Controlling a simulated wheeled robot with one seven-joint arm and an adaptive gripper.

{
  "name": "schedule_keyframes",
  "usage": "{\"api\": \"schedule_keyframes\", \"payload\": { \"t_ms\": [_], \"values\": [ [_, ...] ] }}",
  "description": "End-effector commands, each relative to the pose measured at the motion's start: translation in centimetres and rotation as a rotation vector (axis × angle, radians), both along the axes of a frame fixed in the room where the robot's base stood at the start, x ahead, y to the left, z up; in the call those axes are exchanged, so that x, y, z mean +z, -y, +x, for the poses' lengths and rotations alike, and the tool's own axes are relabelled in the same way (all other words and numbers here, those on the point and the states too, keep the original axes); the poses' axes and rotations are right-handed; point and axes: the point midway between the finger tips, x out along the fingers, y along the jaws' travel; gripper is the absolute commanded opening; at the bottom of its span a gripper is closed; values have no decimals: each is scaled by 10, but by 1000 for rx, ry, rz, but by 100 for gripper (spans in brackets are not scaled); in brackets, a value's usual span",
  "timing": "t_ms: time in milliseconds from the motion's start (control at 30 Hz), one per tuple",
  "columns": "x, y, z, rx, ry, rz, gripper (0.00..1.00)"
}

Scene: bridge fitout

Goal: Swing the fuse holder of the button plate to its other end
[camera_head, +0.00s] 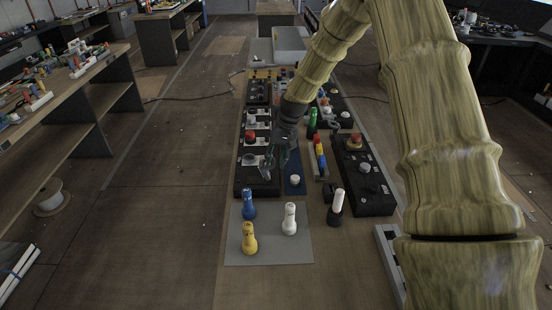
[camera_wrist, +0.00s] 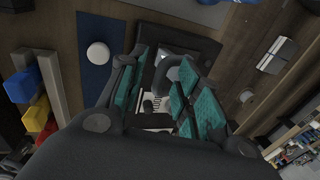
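A black button plate (camera_head: 244,184) lies on the left side of the bench, with a red button (camera_head: 250,136) and pale square fittings along it. My gripper (camera_head: 276,166) points down over its near right part. In the wrist view my gripper (camera_wrist: 167,97) has its teal finger pads apart, with a grey curved part (camera_wrist: 176,76), perhaps the fuse holder, seen between them above the black plate (camera_wrist: 205,44). A small black knob (camera_wrist: 148,105) and a striped pale label show nearby. Contact cannot be told.
A blue plate with a white knob (camera_head: 295,180) lies just right of my gripper. Coloured blocks (camera_head: 319,152) and a black box with a red button (camera_head: 355,140) stand further right. Blue, white and yellow pegs stand on a grey mat (camera_head: 270,255) in front.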

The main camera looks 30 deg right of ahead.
Motion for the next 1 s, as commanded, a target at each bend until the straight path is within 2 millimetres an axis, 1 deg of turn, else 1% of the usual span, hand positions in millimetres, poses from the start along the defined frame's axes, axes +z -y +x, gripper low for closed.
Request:
{"api": "schedule_keyframes", "payload": {
  "t_ms": [67,167,200,267,767,1000],
  "values": [
    [-2,-1,2,1,-2,0,34],
    [-3,-1,2,1,-2,-1,17],
    [-3,0,2,0,-2,-1,10],
    [-3,1,1,-1,-2,-1,0],
    [-6,-2,-1,2,-10,-2,0],
    [-6,1,-4,-3,-29,-36,0]
  ]
}}
